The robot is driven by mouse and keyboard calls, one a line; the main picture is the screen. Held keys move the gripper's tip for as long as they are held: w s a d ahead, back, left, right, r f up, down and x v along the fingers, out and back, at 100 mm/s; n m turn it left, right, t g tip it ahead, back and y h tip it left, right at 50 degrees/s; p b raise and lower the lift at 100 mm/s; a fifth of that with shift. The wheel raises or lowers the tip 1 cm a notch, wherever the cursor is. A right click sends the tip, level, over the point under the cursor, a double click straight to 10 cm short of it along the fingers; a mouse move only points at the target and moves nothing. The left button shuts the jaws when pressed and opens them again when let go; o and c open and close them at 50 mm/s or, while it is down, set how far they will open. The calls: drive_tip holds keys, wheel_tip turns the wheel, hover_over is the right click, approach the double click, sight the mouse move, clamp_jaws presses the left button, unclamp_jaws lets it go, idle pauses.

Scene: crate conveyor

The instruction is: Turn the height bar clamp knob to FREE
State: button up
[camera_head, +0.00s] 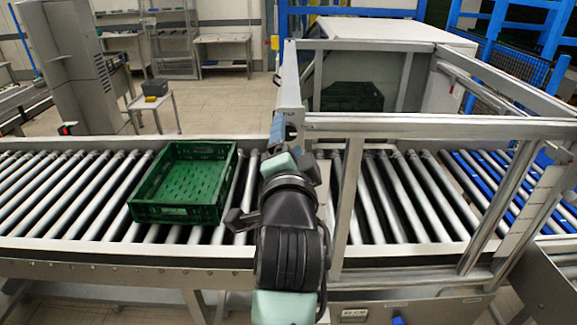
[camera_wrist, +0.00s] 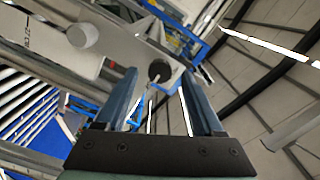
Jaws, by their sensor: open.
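In the wrist view my gripper (camera_wrist: 159,76) is open, with its two blue fingers apart. A dark round knob-like part (camera_wrist: 158,70) on a grey metal plate appears between the fingertips, with a thin light piece below it. I cannot tell whether the fingers touch it. A pale round knob (camera_wrist: 82,36) stands on the light plate to the left, outside the fingers. I cannot tell for certain which is the clamp knob, and no FREE mark is readable. In the head view my gripper (camera_head: 278,130) is beside the metal upright (camera_head: 290,82) of the frame, partly hidden by my arm.
A green crate (camera_head: 140,213) sits on the roller conveyor (camera_head: 75,190) left of my arm. A dark green crate (camera_head: 352,97) is behind the frame. The metal frame (camera_head: 430,123) with rails and posts limits room to the right. Rollers farther left are clear.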

drive_tip(key=s+b, duration=0.3)
drive_tip(key=s, duration=0.9)
drive_tip(key=shift+b, duration=0.3)
drive_tip(key=shift+r, duration=0.1)
